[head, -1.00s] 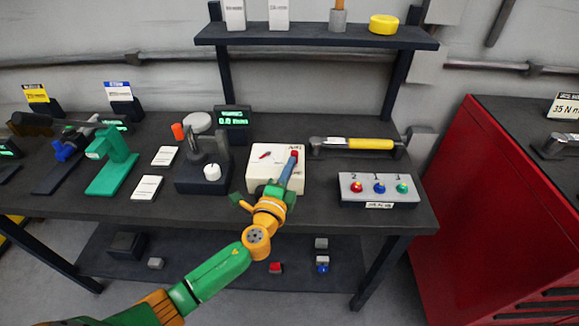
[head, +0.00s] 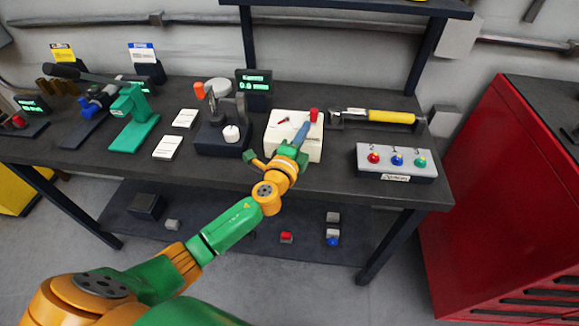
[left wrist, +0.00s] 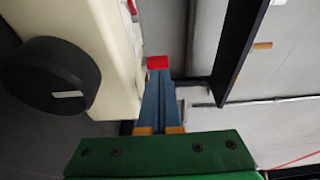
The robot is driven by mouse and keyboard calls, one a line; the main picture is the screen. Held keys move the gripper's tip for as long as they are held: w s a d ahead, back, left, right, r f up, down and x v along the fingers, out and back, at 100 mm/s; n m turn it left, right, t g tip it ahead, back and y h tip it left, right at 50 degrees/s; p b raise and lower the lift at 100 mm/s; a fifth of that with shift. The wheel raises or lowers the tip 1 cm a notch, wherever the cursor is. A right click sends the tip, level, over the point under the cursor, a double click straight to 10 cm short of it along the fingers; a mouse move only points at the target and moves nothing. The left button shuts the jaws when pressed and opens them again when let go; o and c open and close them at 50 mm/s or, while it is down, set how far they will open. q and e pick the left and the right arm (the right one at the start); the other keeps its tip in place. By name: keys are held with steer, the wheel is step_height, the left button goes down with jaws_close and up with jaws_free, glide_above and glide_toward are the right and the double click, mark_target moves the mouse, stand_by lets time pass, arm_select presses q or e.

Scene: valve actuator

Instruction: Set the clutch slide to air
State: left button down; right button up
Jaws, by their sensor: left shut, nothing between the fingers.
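The clutch slide unit is a cream box (head: 276,134) on the bench, with a small red pointer (head: 284,120) on its top face. A red knob (head: 314,115) sits at its far right corner. My left gripper (head: 307,127) reaches over the box's right part, its blue fingers shut and empty, tips at the red knob. In the left wrist view the red knob (left wrist: 157,62) shows just beyond the fingertips (left wrist: 160,76), beside the cream box (left wrist: 112,45). I cannot tell whether they touch. The lettering by the knob is unreadable. My right gripper is out of view.
A black round knob (left wrist: 50,77) stands out from the box in the left wrist view. A red cabinet (head: 480,190) stands farther right.

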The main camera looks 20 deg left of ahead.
arm_select(q)
steer(key=s, duration=0.7)
steer(key=shift+s+f, duration=0.2)
steer(key=s, duration=0.3)
steer(key=shift+s+r, duration=0.1)
steer(key=shift+r, duration=0.15)
steer(key=shift+s+a+f, duration=0.1)
steer(key=shift+s, duration=0.05)
steer(key=s+a+f+n+g+y, duration=0.35)
steer(key=f+n, duration=0.25)
steer(key=n, duration=0.2)
steer(key=s+d+f+n+g+h, duration=0.2)
steer(key=s+f+n+g, duration=0.25)
steer(key=s, duration=0.45)
steer(key=s+d+f+n+g+h, duration=0.25)
steer(key=s+f+g, duration=0.3)
steer(key=s, duration=0.35)
steer(key=s+f+g, duration=0.2)
steer(key=s+f, duration=0.1)
steer(key=f, duration=1.4)
steer(key=s+a+f+g, duration=0.1)
steer(key=s+f, duration=0.8)
steer(key=s, duration=0.3)
steer(key=shift+s+a+f+y, duration=0.25)
steer(key=shift+a+f+y, duration=0.05)
steer(key=shift+a+f, duration=0.1)
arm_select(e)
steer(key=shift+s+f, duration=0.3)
